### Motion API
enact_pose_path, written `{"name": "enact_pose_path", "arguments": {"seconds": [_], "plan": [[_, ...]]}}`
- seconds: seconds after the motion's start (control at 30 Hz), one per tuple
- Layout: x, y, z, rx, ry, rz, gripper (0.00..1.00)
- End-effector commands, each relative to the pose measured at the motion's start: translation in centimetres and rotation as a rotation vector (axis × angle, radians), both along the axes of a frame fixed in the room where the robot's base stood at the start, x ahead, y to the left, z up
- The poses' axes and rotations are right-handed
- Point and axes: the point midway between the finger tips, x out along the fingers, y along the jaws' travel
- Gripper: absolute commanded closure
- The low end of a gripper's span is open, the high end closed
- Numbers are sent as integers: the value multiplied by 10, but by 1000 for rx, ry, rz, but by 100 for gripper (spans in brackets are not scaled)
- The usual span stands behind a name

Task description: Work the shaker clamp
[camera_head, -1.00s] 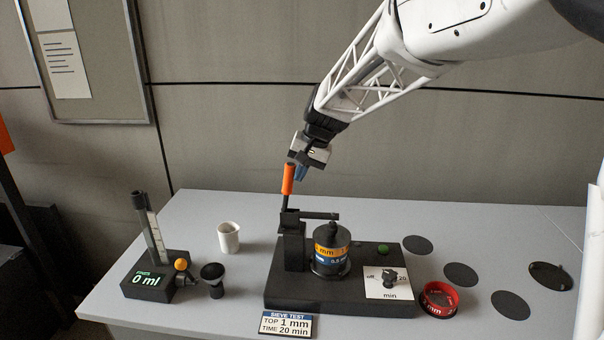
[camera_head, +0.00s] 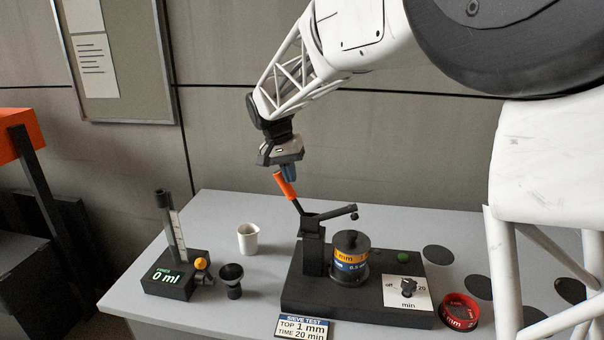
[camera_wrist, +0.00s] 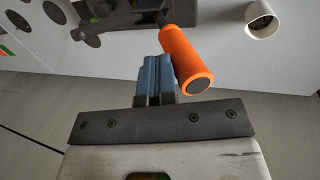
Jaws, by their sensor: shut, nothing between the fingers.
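The shaker clamp has an orange-gripped lever (camera_head: 285,186), now tilted to the left, on a black post (camera_head: 312,250). Its black clamp arm (camera_head: 338,212) slopes up to the right, its end raised above the sieve stack (camera_head: 350,262). The stack stands on the black shaker base (camera_head: 300,294), with an orange and a blue band. My gripper (camera_head: 288,172) is shut and empty, its blue fingers beside the orange handle's top. In the wrist view the blue fingers (camera_wrist: 155,78) are closed together, just left of the orange handle (camera_wrist: 185,60); whether they touch it is unclear.
A dial (camera_head: 408,286) and green button (camera_head: 403,257) are on the base. A red-rimmed sieve (camera_head: 459,311) lies to the right, near dark discs (camera_head: 438,255).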

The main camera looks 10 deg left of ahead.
Motion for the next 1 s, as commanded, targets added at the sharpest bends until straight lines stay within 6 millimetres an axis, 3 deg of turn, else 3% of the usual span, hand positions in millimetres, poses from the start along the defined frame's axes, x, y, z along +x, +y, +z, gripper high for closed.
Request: {"name": "enact_pose_path", "arguments": {"seconds": [0.2, 0.5, 1.0], "plan": [[0, 27, -12, -196, 2, 3, 100], [0, 49, -28, -409, 2, 1, 100], [0, 61, -39, -408, 1, -1, 100]]}}
